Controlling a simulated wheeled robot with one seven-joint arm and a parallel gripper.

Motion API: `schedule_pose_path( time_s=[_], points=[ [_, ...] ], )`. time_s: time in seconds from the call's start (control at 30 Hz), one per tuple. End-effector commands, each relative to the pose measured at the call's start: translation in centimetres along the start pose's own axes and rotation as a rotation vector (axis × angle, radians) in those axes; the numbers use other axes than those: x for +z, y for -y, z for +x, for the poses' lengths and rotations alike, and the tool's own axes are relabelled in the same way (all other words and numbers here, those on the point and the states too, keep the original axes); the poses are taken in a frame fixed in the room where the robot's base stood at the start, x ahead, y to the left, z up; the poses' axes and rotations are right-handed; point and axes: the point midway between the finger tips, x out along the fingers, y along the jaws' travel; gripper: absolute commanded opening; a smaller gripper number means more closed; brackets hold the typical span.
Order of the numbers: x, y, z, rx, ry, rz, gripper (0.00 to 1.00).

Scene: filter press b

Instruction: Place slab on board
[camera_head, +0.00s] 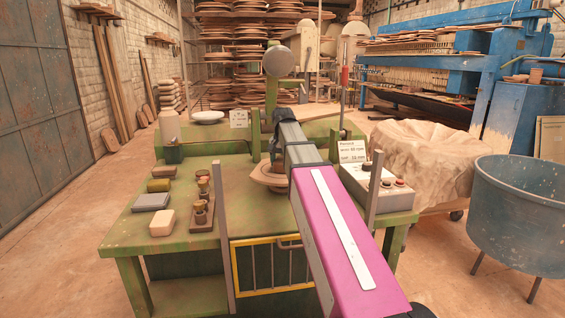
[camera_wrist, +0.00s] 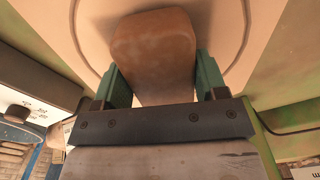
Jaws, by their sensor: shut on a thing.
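The brown clay slab (camera_wrist: 152,52) is between the two teal fingers of my gripper (camera_wrist: 160,72) in the wrist view. My gripper is shut on it. The pale round board (camera_wrist: 232,30), marked with a ring, fills the area behind the slab in that view. In the head view the board (camera_head: 262,180) sits at the middle of the green bench, and my gripper (camera_head: 277,155) is over it. My arm hides part of the board there. I cannot tell whether the slab touches the board.
The green bench (camera_head: 140,225) carries several small tools and blocks at the left, including a cream block (camera_head: 162,222). A control box (camera_head: 385,192) stands at the right. Upright posts (camera_head: 224,240) flank the front. A blue tub (camera_head: 515,215) stands at the far right.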

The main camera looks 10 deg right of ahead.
Motion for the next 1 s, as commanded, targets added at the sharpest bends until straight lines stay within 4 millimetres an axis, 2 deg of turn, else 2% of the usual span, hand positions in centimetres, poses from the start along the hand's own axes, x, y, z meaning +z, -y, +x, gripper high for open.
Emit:
schedule_pose_path(
  time_s=[0.27, 0.3, 0.37, 0.4, 0.77, 0.87, 1.0],
  points=[
    [0.0, 0.0, 0.1, 0.000, -0.001, 0.000, 0.22],
    [0.0, 0.0, 0.2, 0.000, 0.000, 0.000, 0.69],
    [0.0, 0.0, 0.2, 0.000, -0.001, 0.000, 0.89],
    [0.0, 0.0, 0.2, 0.000, -0.001, 0.000, 0.91],
    [-0.1, 0.0, -0.3, 0.000, -0.001, 0.000, 0.91],
    [-0.1, 0.1, -1.4, -0.001, -0.003, 0.000, 0.91],
    [-0.2, 0.1, -3.7, -0.001, -0.003, 0.000, 0.91]
  ],
)
